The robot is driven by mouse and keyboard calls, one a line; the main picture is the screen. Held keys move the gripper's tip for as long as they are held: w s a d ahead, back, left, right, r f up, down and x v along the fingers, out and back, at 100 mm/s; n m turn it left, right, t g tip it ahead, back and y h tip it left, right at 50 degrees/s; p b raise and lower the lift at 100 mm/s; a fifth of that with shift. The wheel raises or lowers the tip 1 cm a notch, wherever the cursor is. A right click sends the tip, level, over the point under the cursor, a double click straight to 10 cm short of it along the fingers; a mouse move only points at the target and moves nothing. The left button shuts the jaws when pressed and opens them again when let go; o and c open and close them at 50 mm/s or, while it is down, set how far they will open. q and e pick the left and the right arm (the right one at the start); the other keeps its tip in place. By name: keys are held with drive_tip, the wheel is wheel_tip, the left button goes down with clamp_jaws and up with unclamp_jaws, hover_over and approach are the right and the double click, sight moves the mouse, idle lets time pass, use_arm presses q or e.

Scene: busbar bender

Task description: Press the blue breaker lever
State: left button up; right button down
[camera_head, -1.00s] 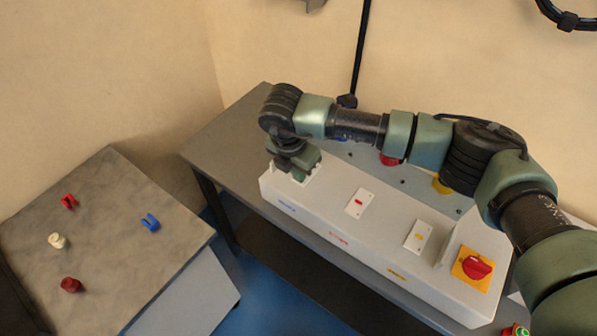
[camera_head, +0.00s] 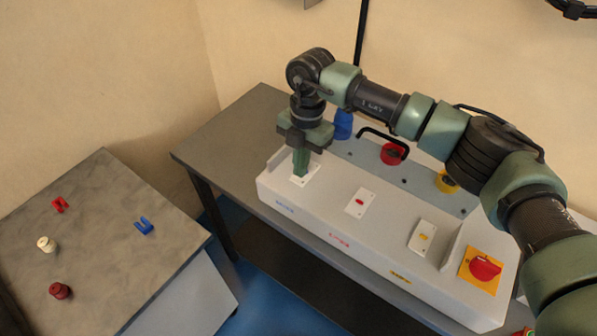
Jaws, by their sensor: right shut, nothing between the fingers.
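My right gripper (camera_head: 301,172) is shut and empty. It points straight down over the leftmost white switch plate (camera_head: 312,182) on the white bender housing (camera_head: 330,210). The blue breaker lever is not visible; the gripper covers the middle of that plate. Whether the fingertips touch the plate or a lever I cannot tell. Below the plate, the housing front carries blue lettering (camera_head: 285,208). My left gripper is not in view.
Plates with a red lever (camera_head: 360,202) and a yellow lever (camera_head: 424,237) stand to the right, then a red rotary switch (camera_head: 485,268). Blue (camera_head: 343,124), red (camera_head: 392,154) and yellow (camera_head: 447,181) parts are behind. A side table (camera_head: 120,240) holds small loose parts.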

drive_tip(key=shift+w+d+r+b, duration=0.1)
drive_tip(key=shift+w+d+b, duration=0.3)
drive_tip(key=shift+w+b, duration=0.25)
drive_tip(key=shift+r, duration=0.15)
drive_tip(key=shift+s+r+p, duration=0.1)
drive_tip(key=shift+r+p, duration=0.3)
drive_tip(key=shift+r, duration=0.3)
